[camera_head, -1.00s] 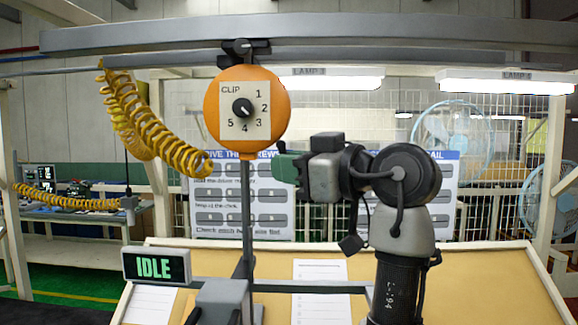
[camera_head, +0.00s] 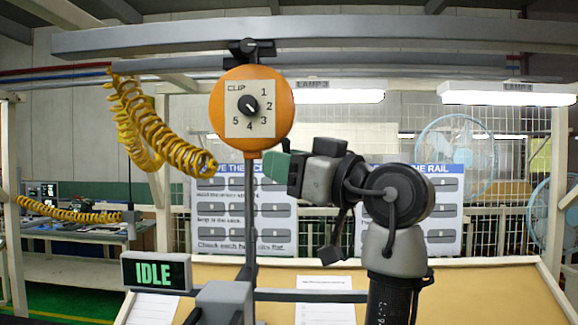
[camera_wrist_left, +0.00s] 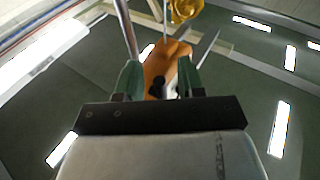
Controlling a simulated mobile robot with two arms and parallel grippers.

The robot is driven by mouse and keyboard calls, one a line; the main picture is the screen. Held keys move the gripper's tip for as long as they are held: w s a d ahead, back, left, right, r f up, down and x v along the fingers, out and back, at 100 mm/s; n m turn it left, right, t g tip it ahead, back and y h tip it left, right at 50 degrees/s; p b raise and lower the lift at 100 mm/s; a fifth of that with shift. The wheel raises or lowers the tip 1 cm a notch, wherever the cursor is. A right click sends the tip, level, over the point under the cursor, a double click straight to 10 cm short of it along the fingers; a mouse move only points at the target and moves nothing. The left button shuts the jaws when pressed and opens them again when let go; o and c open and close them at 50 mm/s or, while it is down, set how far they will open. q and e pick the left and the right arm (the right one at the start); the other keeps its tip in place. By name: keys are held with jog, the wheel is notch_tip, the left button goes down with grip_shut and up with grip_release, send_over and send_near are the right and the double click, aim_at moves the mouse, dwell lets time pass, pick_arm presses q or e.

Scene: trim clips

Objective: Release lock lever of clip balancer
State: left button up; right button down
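The clip balancer (camera_head: 252,135) is a round orange body hanging from the overhead rail, with a white plate numbered 1 to 5 and a black knob (camera_head: 248,106). I cannot make out a separate lock lever for certain. My left gripper (camera_head: 276,163) has green fingers and is just right of and below the balancer's lower end in the head view. In the left wrist view its fingers (camera_wrist_left: 158,80) are apart, with the orange balancer (camera_wrist_left: 168,57) and a dark knob-like part (camera_wrist_left: 157,87) showing between them; contact cannot be told. My right gripper is not in view.
A yellow coiled hose (camera_head: 160,130) hangs left of the balancer. A grey rail (camera_head: 330,36) runs overhead. A display reading IDLE (camera_head: 157,271) stands at lower left, beside a grey block (camera_head: 222,300) under a vertical post. A tan board (camera_head: 450,295) with paper sheets lies below.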

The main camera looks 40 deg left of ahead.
pick_arm(q)
jog(key=shift+f, duration=0.1)
jog(key=shift+d+f, duration=0.1)
jog(key=shift+d, duration=0.25)
jog(key=d+f+b, duration=0.1)
jog(key=d+b, duration=0.4)
jog(key=d, duration=0.4)
jog(key=shift+d+f, duration=0.4)
jog(key=shift+s, duration=0.1)
